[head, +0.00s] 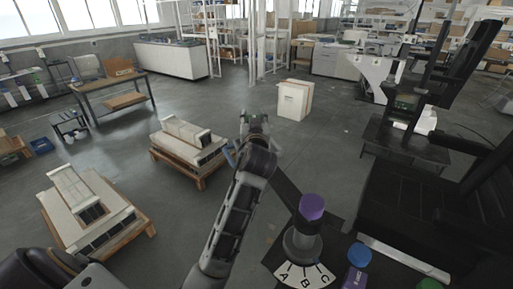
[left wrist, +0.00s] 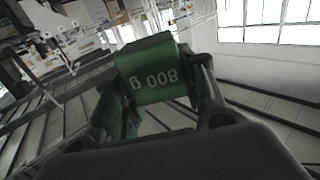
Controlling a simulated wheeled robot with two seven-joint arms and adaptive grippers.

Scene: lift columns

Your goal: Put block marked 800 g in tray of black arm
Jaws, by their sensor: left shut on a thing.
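My left gripper (head: 254,124) is held out over the open floor in the middle of the head view. In the left wrist view my left gripper (left wrist: 156,92) is shut on a green block (left wrist: 152,62) marked "800 g", with the writing upside down. The block is held between the fingertips; I cannot make it out clearly in the head view. A tall black machine with a black arm (head: 489,150) stands at the right. A dark flat platform (head: 408,142) is beside its column; I cannot tell if this is the tray. My right gripper is out of view.
A purple knob (head: 312,206) stands on a lettered dial (head: 303,274) at the bottom, near blue (head: 359,255) and green (head: 430,284) buttons. Low pallets with pale panels (head: 187,150) are at the left. A white box (head: 294,100) stands on the floor ahead.

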